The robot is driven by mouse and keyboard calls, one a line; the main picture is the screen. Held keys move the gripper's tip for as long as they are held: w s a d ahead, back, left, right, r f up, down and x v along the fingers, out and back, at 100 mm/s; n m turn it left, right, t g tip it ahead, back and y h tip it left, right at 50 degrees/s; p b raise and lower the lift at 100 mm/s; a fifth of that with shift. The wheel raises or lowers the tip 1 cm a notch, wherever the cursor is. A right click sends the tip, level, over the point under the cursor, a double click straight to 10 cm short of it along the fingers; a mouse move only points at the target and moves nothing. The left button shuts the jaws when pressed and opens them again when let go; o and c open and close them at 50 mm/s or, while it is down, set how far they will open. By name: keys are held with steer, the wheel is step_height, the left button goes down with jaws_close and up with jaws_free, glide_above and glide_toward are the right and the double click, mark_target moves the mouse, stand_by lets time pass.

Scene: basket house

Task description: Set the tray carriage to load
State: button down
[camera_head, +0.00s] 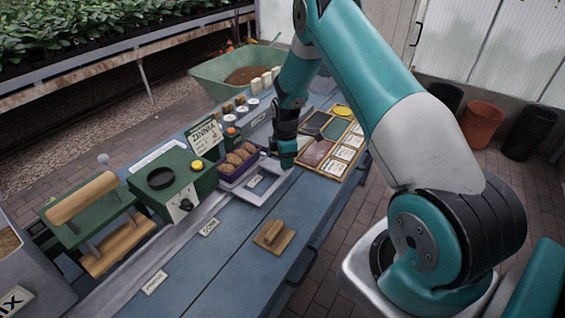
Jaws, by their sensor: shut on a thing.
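The tray carriage (270,189) is a pale grey plate on a long rail (165,242) that runs along the blue bench. A purple tray (233,178) filled with brown lumps sits at its left part. My gripper (286,163) is down at the carriage's right side, shut on a part of it. The fingers hide the held part. Small white labels lie along the rail: one beside the carriage (255,181), one in the middle (209,227) and one at the near end (154,283). Their lettering is too small to read surely.
A green box with a dial (174,187) and a green roller unit with wooden rollers (92,222) stand left of the rail. A wooden block with a handle (273,236) lies on the bench. A framed card tray (330,150) is right of my gripper. A green tub (237,73) stands behind.

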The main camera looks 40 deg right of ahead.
steer(key=shift+w+d+r, duration=0.1)
steer(key=shift+w+d, duration=0.05)
steer(key=shift+d, duration=0.1)
steer(key=c, duration=0.7)
jaws_free()
steer(key=shift+d, duration=0.1)
steer(key=shift+c, duration=0.2)
step_height(320, 180, up, 17)
steer(key=b, duration=0.3)
steer(key=shift+r, duration=0.2)
